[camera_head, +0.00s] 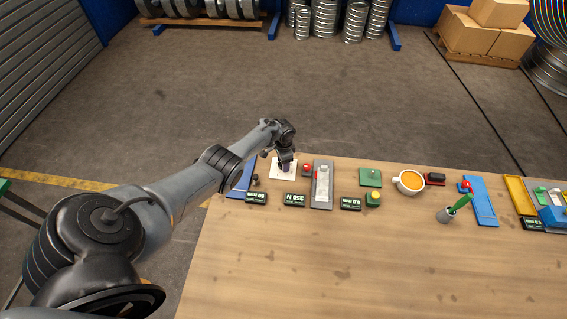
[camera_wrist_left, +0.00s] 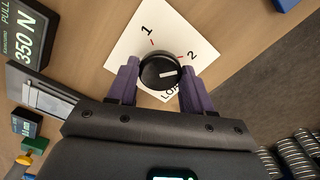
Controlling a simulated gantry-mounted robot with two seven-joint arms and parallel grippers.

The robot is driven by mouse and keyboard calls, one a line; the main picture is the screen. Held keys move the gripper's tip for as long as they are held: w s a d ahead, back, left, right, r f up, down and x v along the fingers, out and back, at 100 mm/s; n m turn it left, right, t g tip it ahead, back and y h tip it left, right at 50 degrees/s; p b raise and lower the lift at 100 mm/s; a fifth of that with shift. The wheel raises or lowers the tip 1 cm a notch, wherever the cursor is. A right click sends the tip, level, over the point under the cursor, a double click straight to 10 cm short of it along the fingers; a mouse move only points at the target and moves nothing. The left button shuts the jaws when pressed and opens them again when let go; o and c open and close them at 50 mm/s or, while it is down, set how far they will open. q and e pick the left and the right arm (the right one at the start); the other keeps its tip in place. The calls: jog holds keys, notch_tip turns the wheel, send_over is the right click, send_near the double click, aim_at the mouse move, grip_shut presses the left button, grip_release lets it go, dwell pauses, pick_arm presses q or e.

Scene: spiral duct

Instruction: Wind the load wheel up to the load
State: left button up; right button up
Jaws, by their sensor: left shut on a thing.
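The load wheel is a round black knob (camera_wrist_left: 153,70) with a white pointer mark, in the left wrist view. It sits on a white card (camera_wrist_left: 126,44) printed with 1, 2 and a partly hidden word starting "LO". The pointer aims right, near the 2. My left gripper (camera_wrist_left: 159,77) has its purple fingers on either side of the knob, shut on it. In the head view my left gripper (camera_head: 285,165) is over the white card (camera_head: 276,174) and hides the knob. The load display (camera_wrist_left: 27,35) reads 350 N, PULL; it also shows in the head view (camera_head: 294,200). My right gripper is out of view.
Right of the card are a red knob (camera_head: 307,168), a grey plate (camera_head: 322,190), a green plate (camera_head: 370,178) and an orange-filled cup (camera_head: 409,182). A blue plate (camera_head: 240,180) lies to the left. The front of the wooden table (camera_head: 350,265) is clear.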

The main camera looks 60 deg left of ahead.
pick_arm(q)
jog(key=m+b, duration=0.2)
jog(key=m, duration=0.4)
jog(key=m+b, duration=0.3)
jog(key=m, duration=0.3)
jog(key=shift+m, duration=0.3)
dwell(0.4)
jog(key=o, duration=1)
jog(key=shift+o, duration=0.2)
jog(key=shift+r, duration=0.1)
notch_tip(320, 180, up, 11)
jog(key=p, duration=0.3)
jog(key=shift+f, duration=0.2)
